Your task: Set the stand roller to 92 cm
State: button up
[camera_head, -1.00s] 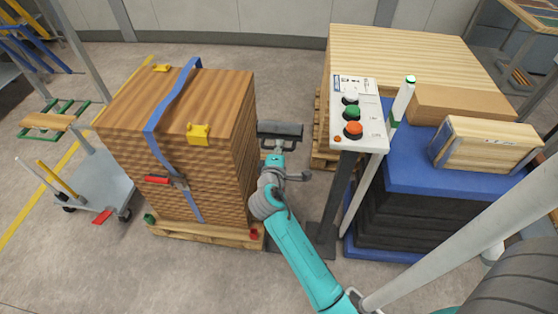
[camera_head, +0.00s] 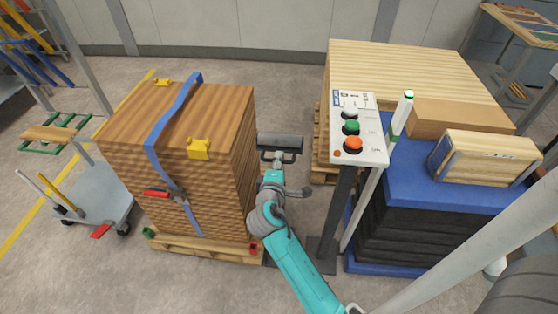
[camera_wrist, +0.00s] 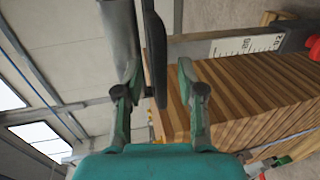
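The stand roller (camera_head: 280,143) shows in the head view as a grey roller on a dark bracket, between the strapped wood stack and the control post. My gripper (camera_head: 272,176) is just on the near side of it. In the wrist view, the grey roller (camera_wrist: 121,38) and its dark bracket bar (camera_wrist: 155,50) run down to my gripper (camera_wrist: 158,75). Its fingers are apart, with the bar's end between them, nearer the left finger; whether they touch is unclear.
The wood stack (camera_head: 240,140) with a blue strap stands close left of my arm. A control panel (camera_head: 356,135) on a post stands close right, before a blue-topped pile (camera_head: 415,178). A trolley (camera_head: 95,200) is at the far left. Floor at the front left is clear.

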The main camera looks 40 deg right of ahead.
jog(key=v, duration=1)
jog(key=shift+a, duration=0.2)
jog(key=shift+s, duration=0.2)
jog(key=s+a+f+t+y, duration=0.2)
jog(key=s+a+f+y, duration=0.3)
jog(key=s, duration=0.3)
jog(key=s+a+f+t+y, duration=0.1)
jog(key=s+a+f+y, duration=0.35)
jog(key=s, duration=0.35)
jog(key=s+a+r+m+t+y, duration=0.1)
jog(key=s+a+r+m, duration=0.1)
jog(key=s, duration=0.6)
jog(key=s+a+r+m+t+y, duration=0.1)
jog(key=s+a+r+m, duration=0.2)
jog(key=s+r+m, duration=0.2)
jog(key=s+r, duration=0.2)
jog(key=s, duration=0.1)
jog(key=shift+a+m+y, duration=0.15)
jog(key=shift+m+y, duration=0.15)
jog(key=shift+y, duration=0.05)
jog(key=shift+s, duration=0.15)
dwell(0.9)
